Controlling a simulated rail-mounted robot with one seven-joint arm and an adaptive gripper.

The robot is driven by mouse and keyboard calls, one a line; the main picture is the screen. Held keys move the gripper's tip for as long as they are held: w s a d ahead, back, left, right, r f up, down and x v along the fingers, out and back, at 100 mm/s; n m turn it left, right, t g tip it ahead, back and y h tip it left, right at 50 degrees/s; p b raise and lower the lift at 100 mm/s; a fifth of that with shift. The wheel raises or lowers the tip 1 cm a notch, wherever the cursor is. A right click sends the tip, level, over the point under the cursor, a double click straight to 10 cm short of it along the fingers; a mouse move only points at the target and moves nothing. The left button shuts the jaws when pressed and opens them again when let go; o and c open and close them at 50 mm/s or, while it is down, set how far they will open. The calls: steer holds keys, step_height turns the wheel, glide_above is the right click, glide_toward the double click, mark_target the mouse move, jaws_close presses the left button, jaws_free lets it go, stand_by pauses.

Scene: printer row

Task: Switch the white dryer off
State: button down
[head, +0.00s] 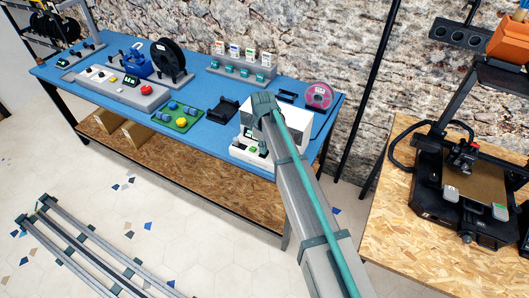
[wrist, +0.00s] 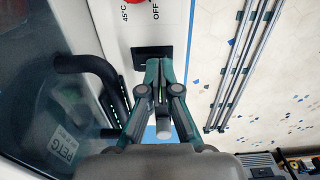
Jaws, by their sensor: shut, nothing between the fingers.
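The white dryer (head: 288,127) stands at the right end of the blue table in the head view, partly covered by my arm. In the wrist view its white front panel (wrist: 112,28) carries the printed labels "45°C" and "OFF". A red part (wrist: 136,3) shows at the top edge, cut off by the frame. My gripper (wrist: 158,64) is shut and empty. Its tips are at the lower edge of a black rectangular part (wrist: 153,54) on the panel; I cannot tell whether they touch it. In the head view the fingertips are hidden behind my arm.
A dark see-through cover marked PETG (wrist: 60,145) and a black curved handle (wrist: 92,66) lie left of my fingers. A pink spool (head: 319,95) stands behind the dryer, a black holder (head: 222,108) to its left. Open floor (head: 175,225) lies before the table.

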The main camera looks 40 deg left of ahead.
steer(key=shift+f, duration=0.35)
steer(key=shift+r, duration=0.1)
steer(key=shift+r+p, duration=1.6)
steer(key=shift+r, duration=1.85)
